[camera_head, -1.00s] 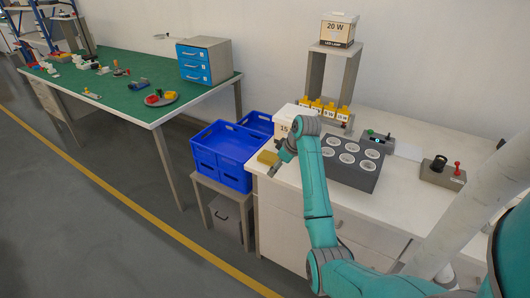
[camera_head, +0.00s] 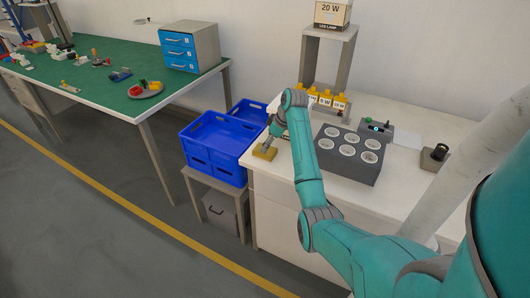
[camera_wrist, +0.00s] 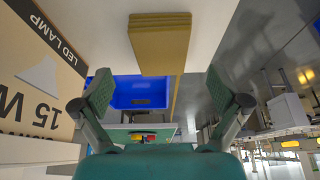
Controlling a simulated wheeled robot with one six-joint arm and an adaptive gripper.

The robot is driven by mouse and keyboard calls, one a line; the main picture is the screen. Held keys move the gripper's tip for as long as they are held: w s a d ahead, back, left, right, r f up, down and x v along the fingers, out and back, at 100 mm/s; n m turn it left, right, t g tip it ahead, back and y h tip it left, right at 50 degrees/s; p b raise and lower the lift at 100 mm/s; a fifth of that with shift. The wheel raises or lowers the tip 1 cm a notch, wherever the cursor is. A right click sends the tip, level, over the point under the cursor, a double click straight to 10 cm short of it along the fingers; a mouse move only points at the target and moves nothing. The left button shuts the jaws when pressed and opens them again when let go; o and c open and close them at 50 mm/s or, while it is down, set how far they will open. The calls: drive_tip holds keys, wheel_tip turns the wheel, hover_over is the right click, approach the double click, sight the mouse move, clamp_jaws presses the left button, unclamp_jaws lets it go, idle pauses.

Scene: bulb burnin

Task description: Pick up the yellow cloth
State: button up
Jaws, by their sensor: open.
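The yellow cloth (camera_head: 264,152) is a small folded stack lying on the white bench top, near its left edge. In the wrist view the cloth (camera_wrist: 160,45) shows at the top middle, ahead of the fingers and apart from them. My gripper (camera_wrist: 165,98) is open, with its two fingers spread left and right and nothing between them. In the head view my gripper (camera_head: 270,138) is just behind and above the cloth, partly hidden by my arm. I cannot tell the exact gap between them in the head view.
A 15 W lamp box (camera_wrist: 38,75) stands close to my left finger in the wrist view. Blue crates (camera_head: 215,145) stand left of the bench. A grey block with several round sockets (camera_head: 350,155) is to the right. A shelf bears a 20 W box (camera_head: 332,13).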

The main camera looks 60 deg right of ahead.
drive_tip(key=x, duration=0.4)
drive_tip(key=shift+a, duration=0.1)
drive_tip(key=c, duration=1.2)
wheel_tip(320, 180, up, 10)
drive_tip(key=shift+r, duration=0.1)
